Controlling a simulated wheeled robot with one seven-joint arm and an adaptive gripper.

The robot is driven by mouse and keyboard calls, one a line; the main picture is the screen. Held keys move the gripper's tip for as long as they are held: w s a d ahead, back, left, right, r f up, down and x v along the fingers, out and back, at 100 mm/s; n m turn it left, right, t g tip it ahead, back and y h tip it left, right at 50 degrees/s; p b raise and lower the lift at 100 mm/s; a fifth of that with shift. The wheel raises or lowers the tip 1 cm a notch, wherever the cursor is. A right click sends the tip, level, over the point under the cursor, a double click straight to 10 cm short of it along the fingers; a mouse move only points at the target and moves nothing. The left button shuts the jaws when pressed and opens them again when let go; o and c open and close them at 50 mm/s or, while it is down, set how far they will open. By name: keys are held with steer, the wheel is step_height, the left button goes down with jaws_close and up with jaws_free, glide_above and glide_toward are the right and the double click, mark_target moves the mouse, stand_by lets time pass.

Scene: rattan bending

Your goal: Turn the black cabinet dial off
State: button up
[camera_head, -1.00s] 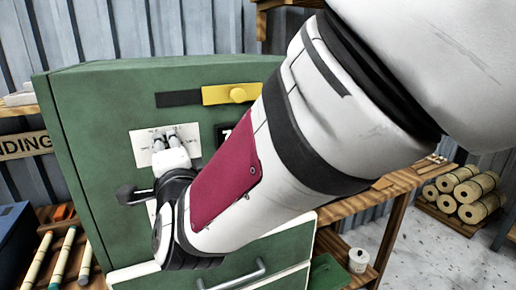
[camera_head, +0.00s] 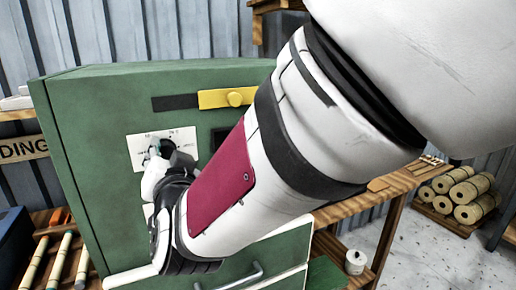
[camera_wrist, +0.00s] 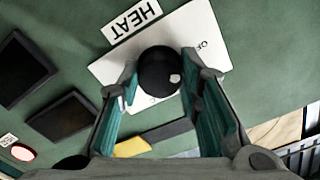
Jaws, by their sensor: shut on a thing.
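The black dial (camera_wrist: 158,68) is round with a small pale mark, and sits on a white plate (camera_wrist: 215,38) on the green cabinet (camera_head: 95,120). A "HEAT" label (camera_wrist: 132,20) is beside the plate in the wrist view. My gripper (camera_wrist: 160,78) has one finger on each side of the dial and is shut on it. In the head view my gripper (camera_head: 160,160) is at the white plate on the cabinet's front and hides much of the dial. The plate's markings are only partly readable.
A yellow slider (camera_head: 228,98) is on the cabinet above the dial. A drawer handle (camera_head: 235,277) is below my arm.

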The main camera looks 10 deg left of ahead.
steer(key=shift+f+n+p, duration=0.1)
steer(key=shift+n+p, duration=0.2)
steer(key=shift+n, duration=1.2)
steer(key=o, duration=1.1)
steer(key=shift+o, duration=0.2)
steer(key=shift+s, duration=0.1)
steer(key=v, duration=0.7)
steer(key=shift+d, duration=0.15)
steer(key=shift+s, duration=0.1)
